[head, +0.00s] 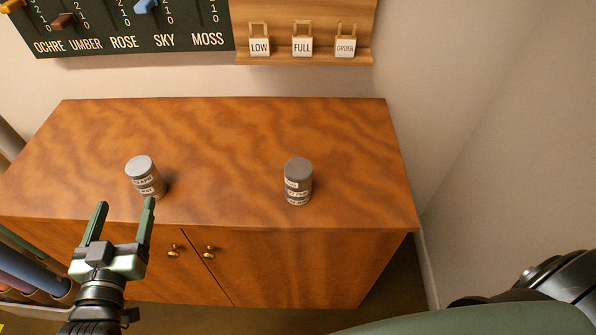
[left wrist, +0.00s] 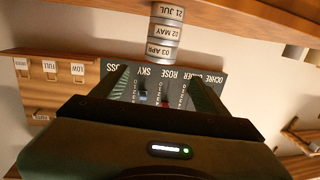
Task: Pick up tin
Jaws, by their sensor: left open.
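Two grey tins with white label bands stand upright on the wooden cabinet top. The left tin (head: 146,180) is near the front edge at the left. The right tin (head: 298,184) stands right of the middle. My left gripper (head: 126,206) is open and empty, in front of the left tin. Its fingers point toward the cabinet, apart from the tin. The left wrist view is upside down: a tin (left wrist: 165,32) with date labels, probably the left one, shows beyond the open fingers (left wrist: 162,85). My right gripper is not in view.
The cabinet top (head: 225,150) is clear between and behind the tins. Its front has doors with brass knobs (head: 173,252). A dark pigment board (head: 130,25) and a wooden rack (head: 302,58) with LOW, FULL and ORDER tags hang on the wall behind. Rolls (head: 38,272) stand at lower left.

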